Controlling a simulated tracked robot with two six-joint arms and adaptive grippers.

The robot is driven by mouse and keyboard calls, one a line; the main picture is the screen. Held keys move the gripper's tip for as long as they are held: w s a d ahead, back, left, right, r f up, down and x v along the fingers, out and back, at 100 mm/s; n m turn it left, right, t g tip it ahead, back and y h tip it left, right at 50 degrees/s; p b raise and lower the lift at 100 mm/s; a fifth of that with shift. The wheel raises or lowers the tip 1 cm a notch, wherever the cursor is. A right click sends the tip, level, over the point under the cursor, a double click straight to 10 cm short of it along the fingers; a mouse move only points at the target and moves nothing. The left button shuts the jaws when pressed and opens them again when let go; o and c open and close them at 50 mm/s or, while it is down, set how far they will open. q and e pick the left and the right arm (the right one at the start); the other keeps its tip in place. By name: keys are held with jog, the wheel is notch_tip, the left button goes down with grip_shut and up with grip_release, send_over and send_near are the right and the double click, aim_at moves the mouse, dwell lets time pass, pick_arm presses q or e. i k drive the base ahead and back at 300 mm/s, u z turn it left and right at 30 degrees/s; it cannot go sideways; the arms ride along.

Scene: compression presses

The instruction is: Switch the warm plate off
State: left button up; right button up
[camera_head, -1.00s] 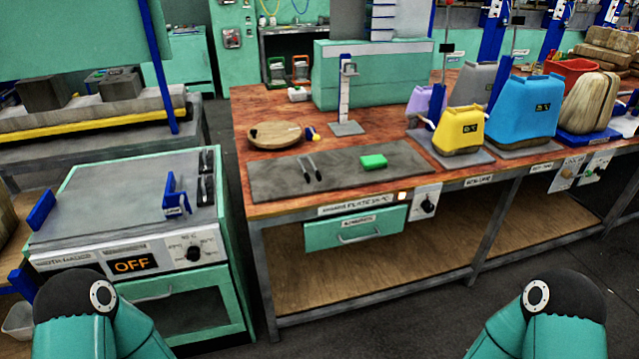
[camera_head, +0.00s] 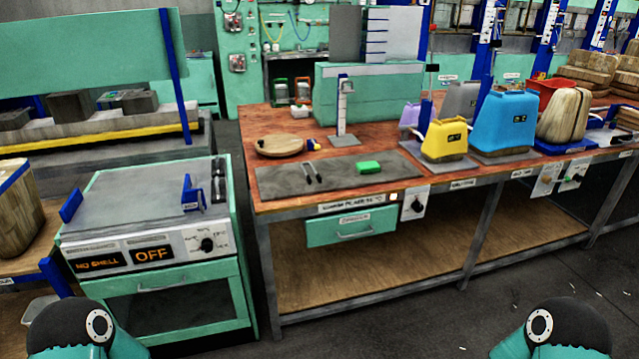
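The warm plate (camera_head: 335,178) is a flat dark grey slab along the front of the red-brown bench. A pair of dark tongs or similar tools (camera_head: 314,172) and a green block (camera_head: 368,168) lie on it. Its label (camera_head: 351,207) is on the bench's front edge and partly legible. Right of the label are a small pale lamp (camera_head: 393,197) and a white panel with a black knob (camera_head: 417,205). The knob's exact setting is too small to read. Neither gripper shows; only rounded parts of my two arms appear at the bottom corners.
A green oven (camera_head: 180,280) at left shows "NO SHELL" and "OFF" and has its own black knob (camera_head: 208,245). A wooden plate (camera_head: 280,145) sits behind the warm plate. Yellow (camera_head: 444,140) and blue (camera_head: 503,122) presses stand to the right. The dark floor before the bench is open.

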aim_at(417, 206)
jog(key=z, duration=0.15)
jog(key=i, duration=0.95)
jog(key=u, duration=0.2)
jog(key=k, duration=0.9)
jog(key=z, duration=0.2)
jog(key=i, duration=0.9)
jog(key=u, duration=0.05)
